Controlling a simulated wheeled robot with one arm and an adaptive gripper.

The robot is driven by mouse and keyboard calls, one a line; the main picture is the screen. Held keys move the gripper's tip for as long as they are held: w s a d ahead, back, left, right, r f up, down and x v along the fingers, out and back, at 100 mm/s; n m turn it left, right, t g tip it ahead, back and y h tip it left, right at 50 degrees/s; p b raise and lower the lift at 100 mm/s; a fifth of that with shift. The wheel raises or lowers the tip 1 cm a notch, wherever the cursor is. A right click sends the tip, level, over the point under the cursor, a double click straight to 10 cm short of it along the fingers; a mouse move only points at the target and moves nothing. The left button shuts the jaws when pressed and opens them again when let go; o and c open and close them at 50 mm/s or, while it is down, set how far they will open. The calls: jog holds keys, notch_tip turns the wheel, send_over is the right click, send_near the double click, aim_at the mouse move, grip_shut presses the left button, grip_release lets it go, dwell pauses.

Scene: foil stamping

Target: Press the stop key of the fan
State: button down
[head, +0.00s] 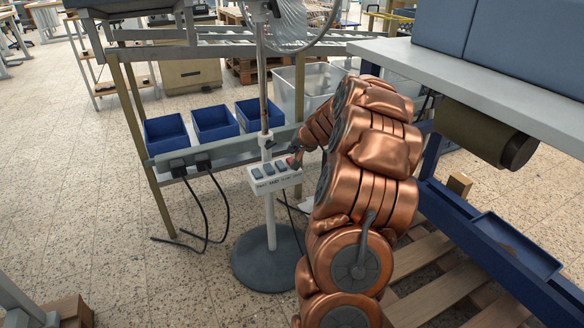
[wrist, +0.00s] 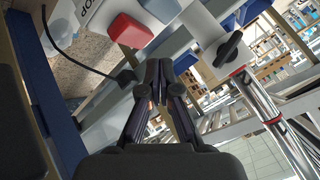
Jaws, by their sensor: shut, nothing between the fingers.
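The fan (head: 264,75) stands on a round grey base, with its wire cage at the top of the head view. A white key panel (head: 272,182) is fixed to its pole. It carries several blue-grey keys (head: 268,169) and one red key (head: 291,162) at the right end. The red key (wrist: 130,30) is large in the wrist view, with the letters "OP" visible beside it. My gripper (wrist: 158,64) is shut and empty, its fingertips just below and right of the red key in that view. In the head view my gripper (head: 296,153) is beside the red key; contact cannot be told.
A black knob (wrist: 228,48) sits by the fan pole (wrist: 262,110). Blue bins (head: 215,123) line the rack behind, with black plugs and cables at its front rail. A workbench (head: 480,75) stands close on the right, above a wooden pallet (head: 440,285).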

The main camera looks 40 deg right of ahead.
jog(key=shift+f, duration=0.8)
jog(key=shift+b, duration=0.3)
dwell(0.6)
jog(key=shift+f, duration=0.4)
jog(key=shift+f+b, duration=0.4)
jog(key=shift+b, duration=0.05)
dwell(0.7)
jog(key=shift+r, duration=0.1)
jog(key=shift+r+p, duration=0.65)
jog(key=shift+r, duration=0.15)
jog(key=shift+r+p, duration=1.85)
jog(key=shift+r, duration=0.7)
